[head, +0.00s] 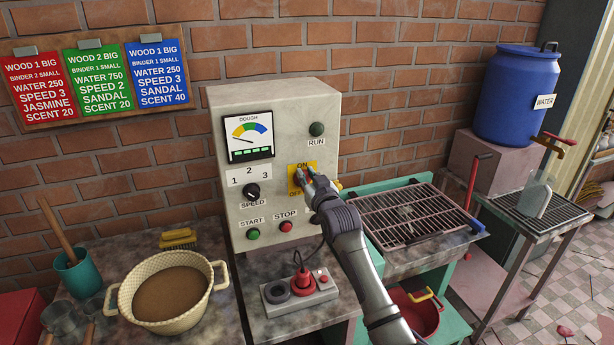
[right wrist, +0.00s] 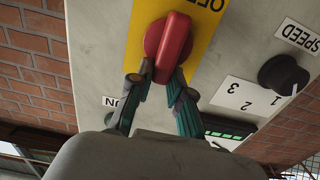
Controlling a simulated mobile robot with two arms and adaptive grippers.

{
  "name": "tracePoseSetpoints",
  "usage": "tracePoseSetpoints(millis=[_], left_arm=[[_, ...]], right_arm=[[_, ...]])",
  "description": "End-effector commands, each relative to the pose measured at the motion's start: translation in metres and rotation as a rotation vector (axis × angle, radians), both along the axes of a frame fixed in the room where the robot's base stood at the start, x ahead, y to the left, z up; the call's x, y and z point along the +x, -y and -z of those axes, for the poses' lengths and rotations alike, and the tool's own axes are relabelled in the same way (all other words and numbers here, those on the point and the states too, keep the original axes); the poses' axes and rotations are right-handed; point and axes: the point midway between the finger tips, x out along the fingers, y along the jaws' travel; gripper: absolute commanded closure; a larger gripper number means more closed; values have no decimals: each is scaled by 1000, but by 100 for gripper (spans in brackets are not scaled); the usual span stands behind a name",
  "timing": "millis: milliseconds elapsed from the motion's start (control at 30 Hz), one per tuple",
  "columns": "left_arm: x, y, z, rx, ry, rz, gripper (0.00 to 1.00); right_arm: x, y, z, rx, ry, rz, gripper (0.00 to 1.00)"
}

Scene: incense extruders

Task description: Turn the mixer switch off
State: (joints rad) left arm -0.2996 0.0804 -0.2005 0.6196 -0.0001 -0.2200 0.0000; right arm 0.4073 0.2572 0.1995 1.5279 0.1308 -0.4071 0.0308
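The mixer switch is a red knob (right wrist: 167,45) on a yellow ON/OFF plate (head: 294,181), on the front of the grey control box (head: 236,110). My right gripper (head: 306,179) reaches it from the lower right and hides most of the knob in the head view. In the right wrist view, which is upside down, the fingertips (right wrist: 163,74) lie against both sides of the knob's ON-side end. The knob stands nearly lengthwise between ON and OFF. My left gripper is not in view.
Speed knob (head: 252,191), green START button (head: 253,234), red STOP button (head: 286,226) and RUN light (head: 317,129) surround the plate. A pot (head: 168,292) stands at the left. A wire rack (head: 410,214) lies at the right, with a blue water barrel (head: 517,95) behind.

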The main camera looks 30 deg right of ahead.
Motion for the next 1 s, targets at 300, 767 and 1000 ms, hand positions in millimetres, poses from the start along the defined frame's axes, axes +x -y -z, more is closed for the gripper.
tracePoseSetpoints(millis=[300, 767, 1000], left_arm=[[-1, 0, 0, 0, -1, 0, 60], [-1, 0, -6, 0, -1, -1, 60], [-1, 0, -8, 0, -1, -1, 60]], right_arm=[[0, -1, 0, -17, -5, 0, 100], [2, -8, 1, -293, -72, 0, 100], [3, -14, 4, -516, -126, -1, 100]])
